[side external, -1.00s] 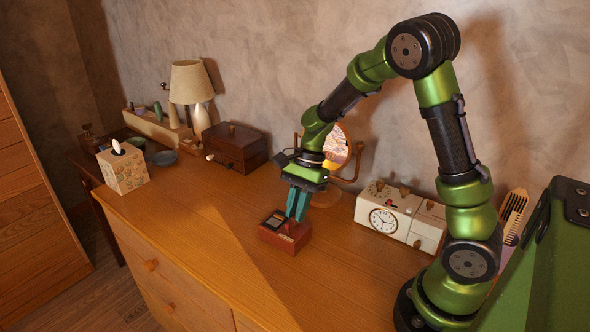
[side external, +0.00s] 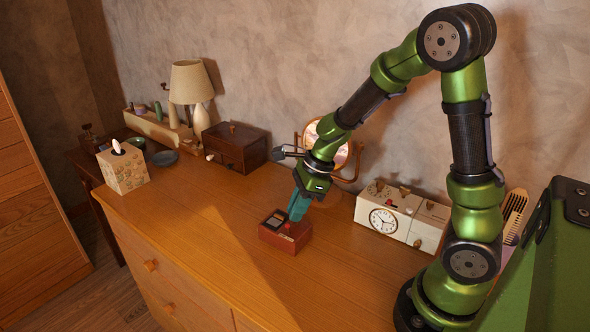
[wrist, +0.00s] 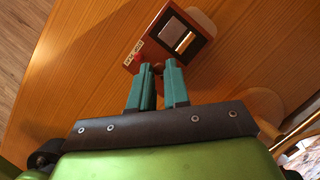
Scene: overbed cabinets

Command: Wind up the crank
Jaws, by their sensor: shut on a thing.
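A small red-brown box (side external: 284,236) with a dark framed panel on top sits on the dresser top. It also shows at the top of the wrist view (wrist: 150,48), with a red knob (wrist: 137,57) near its edge. My gripper (side external: 293,215) is at the right part of this box, leaning, its teal fingers pointing down to it. In the wrist view, my gripper (wrist: 159,66) is shut on a small part at the box's near edge, apparently the crank. The crank is mostly hidden between the fingertips, so its shape and angle cannot be told.
A white clock box (side external: 395,217) stands to the right, and a round mirror (side external: 335,150) behind my gripper. A dark wooden box (side external: 236,146), lamp (side external: 189,84) and tissue box (side external: 123,168) stand to the left. The dresser's front left (side external: 190,225) is clear.

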